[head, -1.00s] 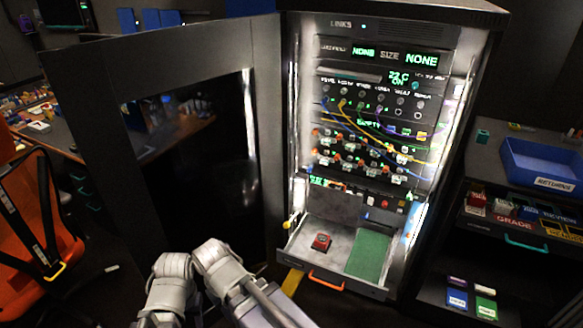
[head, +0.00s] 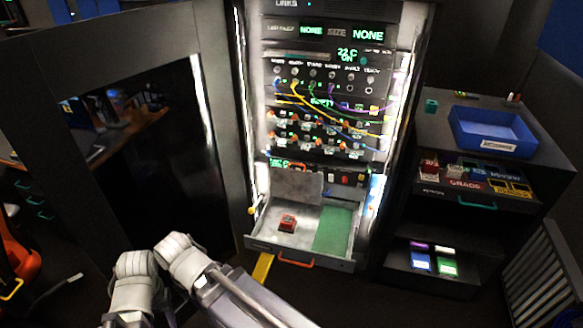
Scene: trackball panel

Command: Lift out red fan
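A small red block-like part (head: 287,222), which looks like the red fan, sits in the open bottom drawer (head: 262,243) of the rack cabinet, on the left, pale part of the drawer floor. A green pad (head: 334,229) covers the right part of the drawer. Grey links of my own arm show at the lower left, in front of the cabinet and apart from the red part. Neither gripper's fingers can be seen in the head view.
The dark cabinet door (head: 120,140) stands open on the left. An orange handle (head: 295,263) is on the drawer front. A blue returns bin (head: 493,132) stands on the right shelf unit, with coloured cases (head: 434,262) below. Cables hang across the rack front.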

